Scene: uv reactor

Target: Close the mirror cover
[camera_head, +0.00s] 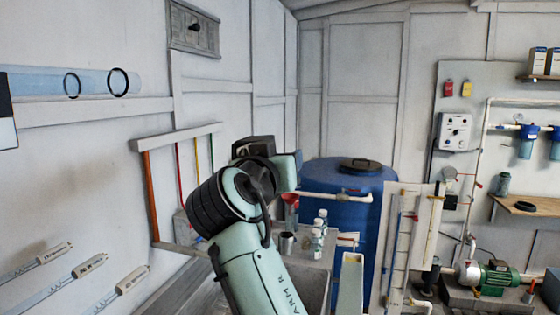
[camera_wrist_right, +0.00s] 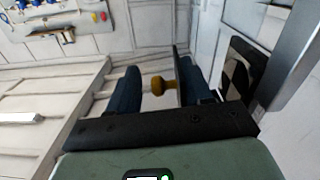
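In the right wrist view, a thin dark panel (camera_wrist_right: 178,68) seen edge-on carries a small brass-coloured knob (camera_wrist_right: 158,86); it looks like the mirror cover, standing out at an angle. My right gripper (camera_wrist_right: 160,84) is open, with its two dark blue fingers on either side of the knob and panel edge. A gap shows between the left finger and the knob; contact on the right side is unclear. A dark box-like shape (camera_head: 253,147) shows behind the arm. My left gripper is not in view.
A blue tank (camera_head: 350,220) stands beyond the arm, with small white bottles (camera_head: 318,240) and a metal cup (camera_head: 287,244) before it. A clear tube (camera_head: 45,82) is on the left wall. A dark frame (camera_wrist_right: 237,75) stands right of the fingers in the wrist view.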

